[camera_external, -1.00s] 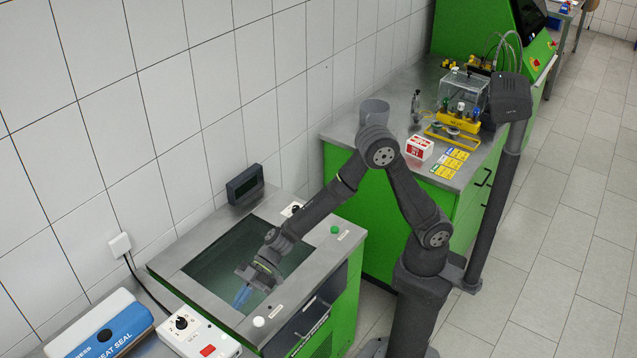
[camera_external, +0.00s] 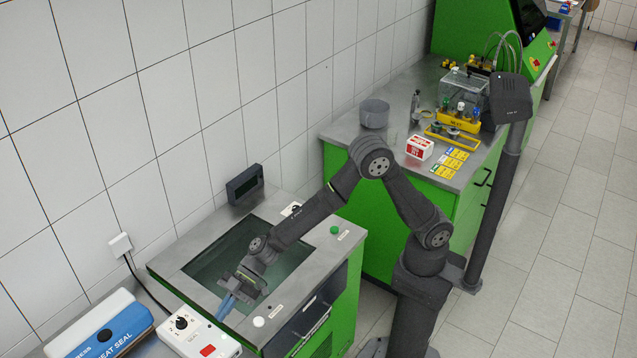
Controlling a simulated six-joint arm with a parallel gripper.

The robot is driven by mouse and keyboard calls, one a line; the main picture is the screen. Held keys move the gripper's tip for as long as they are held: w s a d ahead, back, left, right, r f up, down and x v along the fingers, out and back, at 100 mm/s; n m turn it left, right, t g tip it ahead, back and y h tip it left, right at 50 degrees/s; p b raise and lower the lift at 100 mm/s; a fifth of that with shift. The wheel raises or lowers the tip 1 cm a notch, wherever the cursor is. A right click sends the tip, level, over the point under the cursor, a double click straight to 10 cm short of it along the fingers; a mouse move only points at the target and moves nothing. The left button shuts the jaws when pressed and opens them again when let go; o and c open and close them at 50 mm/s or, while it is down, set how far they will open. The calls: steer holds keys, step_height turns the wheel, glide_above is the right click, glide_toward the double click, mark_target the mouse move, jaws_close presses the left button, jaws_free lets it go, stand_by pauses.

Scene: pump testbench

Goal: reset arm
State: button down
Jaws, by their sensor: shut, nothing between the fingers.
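My gripper (camera_external: 227,308) points down and to the left, over the front left part of the recessed tank (camera_external: 212,262) in the green cabinet's steel top. Its blue-grey fingers are small in the picture, and nothing shows between them. My gripper is shut and empty. I cannot tell how far its fingertips are above the steel rim. The arm reaches across from its base at the right.
A heat sealer (camera_external: 105,330) and a white switch box (camera_external: 200,335) stand close by at the lower left. A dark display (camera_external: 245,185) is behind the tank. A grey cylindrical container (camera_external: 374,113) and a red-and-white box (camera_external: 419,147) stand on the far bench.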

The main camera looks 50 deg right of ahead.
steer(key=w+a+r+m+t+h, duration=0.35)
steer(key=w+r+m+t, duration=0.5)
steer(key=w, duration=0.35)
steer(key=shift+s+a+r+m+g+h, duration=0.1)
steer(key=shift+s+a+m+g+h, duration=0.25)
steer(key=shift+s+m+h, duration=0.85)
steer(key=shift+s+a+r+m+g+h, duration=0.1)
steer(key=shift+s+a+m+g+h, duration=0.45)
steer(key=shift+m, duration=1.15)
steer(key=shift+s+a+m+g+h, duration=0.2)
steer(key=shift+s+m+h, duration=0.85)
steer(key=shift+m, duration=0.4)
steer(key=shift+w, duration=0.1)
